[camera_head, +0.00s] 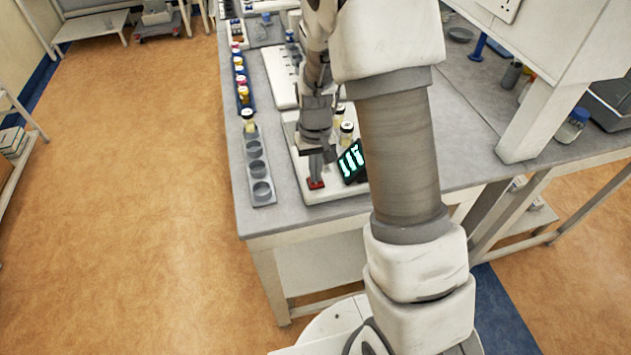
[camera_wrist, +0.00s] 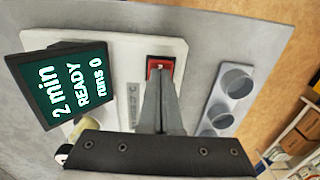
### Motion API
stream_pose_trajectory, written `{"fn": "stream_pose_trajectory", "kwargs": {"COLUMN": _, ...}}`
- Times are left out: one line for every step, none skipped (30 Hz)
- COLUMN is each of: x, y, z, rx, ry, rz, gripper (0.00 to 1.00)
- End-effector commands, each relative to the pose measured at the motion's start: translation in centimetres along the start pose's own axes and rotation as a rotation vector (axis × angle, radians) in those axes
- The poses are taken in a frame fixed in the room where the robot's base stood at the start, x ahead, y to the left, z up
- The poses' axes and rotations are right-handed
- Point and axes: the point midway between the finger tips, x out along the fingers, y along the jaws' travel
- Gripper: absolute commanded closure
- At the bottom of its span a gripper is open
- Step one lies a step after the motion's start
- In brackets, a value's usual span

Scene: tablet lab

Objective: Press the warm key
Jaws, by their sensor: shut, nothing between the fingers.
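A red key (camera_head: 316,184) sits near the front edge of a white device base (camera_head: 345,191). In the wrist view the red key (camera_wrist: 154,63) shows just beyond my fingertips, partly covered by them. My gripper (camera_head: 317,172) points down over it, fingers together and empty; it also shows in the wrist view (camera_wrist: 161,82). I cannot tell whether the tips touch the key. A tilted dark screen (camera_head: 351,161) stands right of the key in the head view. In the wrist view the screen (camera_wrist: 68,88) reads "2 min READY runs 0". A label beside the key is too small to read.
A grey rack with round wells (camera_head: 263,205) stands left of the device, with one capped vial (camera_head: 249,122) at its far end. Capped vials (camera_head: 346,133) stand behind the screen. A row of coloured vials lies farther back. The bench's front edge is close.

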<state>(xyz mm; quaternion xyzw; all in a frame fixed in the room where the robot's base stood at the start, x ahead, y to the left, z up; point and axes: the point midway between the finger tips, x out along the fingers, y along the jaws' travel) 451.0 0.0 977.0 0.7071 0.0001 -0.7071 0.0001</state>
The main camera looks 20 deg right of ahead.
Motion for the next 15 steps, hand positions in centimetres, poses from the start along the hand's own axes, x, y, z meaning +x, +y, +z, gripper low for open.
{"fn": "stream_pose_trajectory", "kwargs": {"x": 0.2, "y": 0.0, "z": 0.0, "rx": 0.0, "ry": 0.0, "rz": 0.0, "gripper": 1.0}}
{"fn": "stream_pose_trajectory", "kwargs": {"x": 0.2, "y": 0.0, "z": 0.0, "rx": 0.0, "ry": 0.0, "rz": 0.0, "gripper": 1.0}}
{"fn": "stream_pose_trajectory", "kwargs": {"x": 0.3, "y": 0.0, "z": 0.0, "rx": 0.0, "ry": 0.0, "rz": 0.0, "gripper": 1.0}}
{"fn": "stream_pose_trajectory", "kwargs": {"x": 0.2, "y": 0.0, "z": 0.0, "rx": 0.0, "ry": 0.0, "rz": 0.0, "gripper": 1.0}}
{"fn": "stream_pose_trajectory", "kwargs": {"x": 0.2, "y": 0.0, "z": 0.0, "rx": 0.0, "ry": 0.0, "rz": 0.0, "gripper": 1.0}}
{"fn": "stream_pose_trajectory", "kwargs": {"x": 0.2, "y": 0.0, "z": 0.0, "rx": 0.0, "ry": 0.0, "rz": 0.0, "gripper": 1.0}}
{"fn": "stream_pose_trajectory", "kwargs": {"x": 0.1, "y": 0.0, "z": 0.0, "rx": 0.0, "ry": 0.0, "rz": 0.0, "gripper": 1.0}}
{"fn": "stream_pose_trajectory", "kwargs": {"x": 0.1, "y": 0.0, "z": 0.0, "rx": 0.0, "ry": 0.0, "rz": 0.0, "gripper": 1.0}}
{"fn": "stream_pose_trajectory", "kwargs": {"x": 0.0, "y": 0.0, "z": 0.0, "rx": 0.0, "ry": 0.0, "rz": 0.0, "gripper": 1.0}}
{"fn": "stream_pose_trajectory", "kwargs": {"x": -0.1, "y": 0.0, "z": 0.0, "rx": 0.0, "ry": 0.0, "rz": 0.0, "gripper": 1.0}}
{"fn": "stream_pose_trajectory", "kwargs": {"x": -0.2, "y": 0.0, "z": 0.0, "rx": 0.0, "ry": 0.0, "rz": 0.0, "gripper": 1.0}}
{"fn": "stream_pose_trajectory", "kwargs": {"x": -0.4, "y": 0.0, "z": 0.0, "rx": 0.0, "ry": 0.0, "rz": 0.0, "gripper": 1.0}}
{"fn": "stream_pose_trajectory", "kwargs": {"x": -0.6, "y": 0.0, "z": 0.0, "rx": 0.0, "ry": 0.0, "rz": 0.0, "gripper": 1.0}}
{"fn": "stream_pose_trajectory", "kwargs": {"x": -0.8, "y": 0.0, "z": 0.0, "rx": 0.0, "ry": 0.0, "rz": 0.0, "gripper": 1.0}}
{"fn": "stream_pose_trajectory", "kwargs": {"x": -1.1, "y": 0.0, "z": 0.0, "rx": 0.0, "ry": 0.0, "rz": 0.0, "gripper": 1.0}}
